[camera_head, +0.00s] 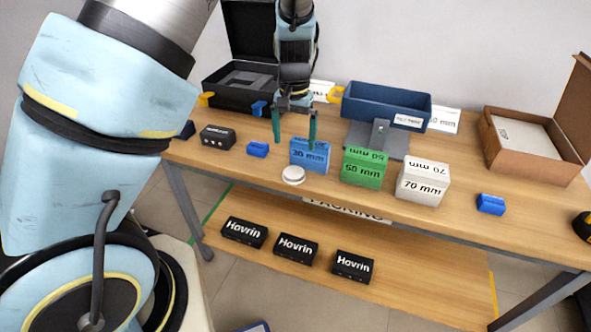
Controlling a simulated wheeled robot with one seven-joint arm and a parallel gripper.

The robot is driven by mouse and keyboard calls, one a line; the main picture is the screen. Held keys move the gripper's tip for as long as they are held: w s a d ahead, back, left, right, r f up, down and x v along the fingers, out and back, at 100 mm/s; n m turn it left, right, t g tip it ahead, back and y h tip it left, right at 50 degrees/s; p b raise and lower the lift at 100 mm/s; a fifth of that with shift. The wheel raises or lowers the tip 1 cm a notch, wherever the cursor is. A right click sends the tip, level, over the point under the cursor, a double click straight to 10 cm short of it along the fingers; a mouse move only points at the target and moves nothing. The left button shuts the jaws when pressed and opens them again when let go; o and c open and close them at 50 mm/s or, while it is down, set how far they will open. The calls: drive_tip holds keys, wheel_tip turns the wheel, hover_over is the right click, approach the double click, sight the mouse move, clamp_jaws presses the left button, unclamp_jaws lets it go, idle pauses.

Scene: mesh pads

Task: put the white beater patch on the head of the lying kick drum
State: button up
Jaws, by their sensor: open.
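A small round white disc-like thing (293,174) lies at the front edge of the wooden bench, before the blue 30 mm block. It may be the white beater patch, but I cannot tell at this size. I cannot make out a kick drum in this view. My gripper (295,134) points down with its two green fingers apart and nothing between them. It appears above and behind the white disc, near the blue 30 mm block (310,155), apart from the disc.
Green 50 mm (364,167) and white 70 mm (422,182) blocks stand right of the disc. Behind are a blue bin (385,105), an open black case (240,88) and a cardboard box (534,152). Several black Hovrin boxes (296,249) lie on the lower shelf.

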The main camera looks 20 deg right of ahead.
hover_over(293, 173)
drive_tip(key=f, duration=0.4)
drive_tip(key=shift+w+d+f+p, duration=0.15)
drive_tip(key=shift+d+f+p, duration=0.05)
drive_tip(key=shift+f+p, duration=0.15)
drive_tip(key=f, duration=0.1)
drive_tip(key=f+p, duration=0.1)
drive_tip(key=f, duration=0.1)
drive_tip(key=f+p, duration=0.1)
drive_tip(key=shift+s+a+f, duration=0.15)
drive_tip(key=shift+s+a, duration=0.1)
drive_tip(key=shift+f, duration=0.55)
drive_tip(key=c, duration=1.5)
drive_tip(key=shift+r, duration=0.15)
